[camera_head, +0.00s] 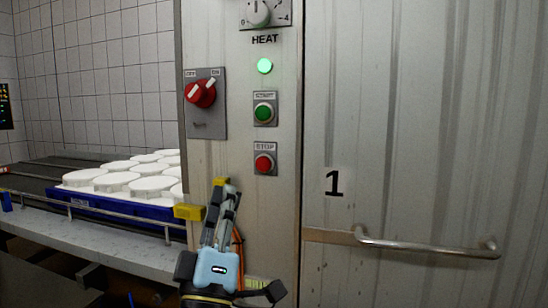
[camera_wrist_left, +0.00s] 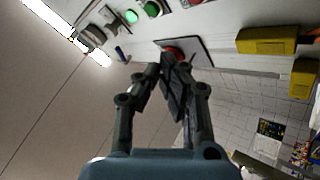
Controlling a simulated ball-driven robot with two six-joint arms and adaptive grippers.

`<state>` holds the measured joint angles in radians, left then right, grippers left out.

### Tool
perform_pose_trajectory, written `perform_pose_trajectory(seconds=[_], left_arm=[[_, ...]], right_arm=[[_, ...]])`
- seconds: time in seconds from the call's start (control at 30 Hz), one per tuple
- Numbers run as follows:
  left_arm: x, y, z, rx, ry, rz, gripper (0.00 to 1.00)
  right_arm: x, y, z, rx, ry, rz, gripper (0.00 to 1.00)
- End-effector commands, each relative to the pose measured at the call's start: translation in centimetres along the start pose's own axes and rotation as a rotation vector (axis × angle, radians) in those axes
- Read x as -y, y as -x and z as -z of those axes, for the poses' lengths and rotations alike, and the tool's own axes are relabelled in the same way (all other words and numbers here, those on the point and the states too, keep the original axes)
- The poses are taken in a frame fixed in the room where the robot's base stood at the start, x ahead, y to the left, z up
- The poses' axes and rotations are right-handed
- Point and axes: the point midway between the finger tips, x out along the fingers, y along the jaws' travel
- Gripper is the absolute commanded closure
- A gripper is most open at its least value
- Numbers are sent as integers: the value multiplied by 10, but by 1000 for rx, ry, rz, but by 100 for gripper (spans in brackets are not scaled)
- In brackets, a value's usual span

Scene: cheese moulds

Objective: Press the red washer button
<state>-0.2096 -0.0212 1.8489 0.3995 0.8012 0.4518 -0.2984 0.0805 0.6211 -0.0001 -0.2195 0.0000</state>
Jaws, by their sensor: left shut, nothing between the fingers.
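The red button (camera_head: 264,163) sits under a STOP label on the metal panel, below a green button (camera_head: 264,112) with its own label. My left gripper (camera_head: 230,190) points up in front of the panel, with its tips below and left of the red button, apart from it in the picture. In the left wrist view its fingers (camera_wrist_left: 171,62) are together and empty. Behind the tips there is a plate (camera_wrist_left: 202,46) with a red part, which looks like the rotary switch. The gap to the panel is hard to tell. My right gripper is not in view.
A red rotary switch (camera_head: 200,93) is left of the buttons. A lit green lamp (camera_head: 265,66) and a HEAT dial (camera_head: 258,13) are above. A yellow block (camera_head: 188,212) is beside my left gripper. White moulds (camera_head: 110,182) stand at left. A door handle (camera_head: 430,248) sticks out at right.

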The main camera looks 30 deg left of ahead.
Motion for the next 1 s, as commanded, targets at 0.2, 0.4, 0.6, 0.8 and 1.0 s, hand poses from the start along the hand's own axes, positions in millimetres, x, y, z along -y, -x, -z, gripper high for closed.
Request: perform_pose_trajectory(seconds=[0.2,0.4,0.6,0.8,1.0], left_arm=[[-17,-18,9,-25,13,-13,100],[-16,-17,8,-24,12,-13,100],[-15,-18,7,-23,12,-13,100],[-5,-31,-3,-23,12,-14,100],[9,-52,-17,-24,12,-15,100]], right_arm=[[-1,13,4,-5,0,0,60],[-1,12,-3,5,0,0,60],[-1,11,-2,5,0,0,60],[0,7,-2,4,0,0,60],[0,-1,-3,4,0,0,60]])
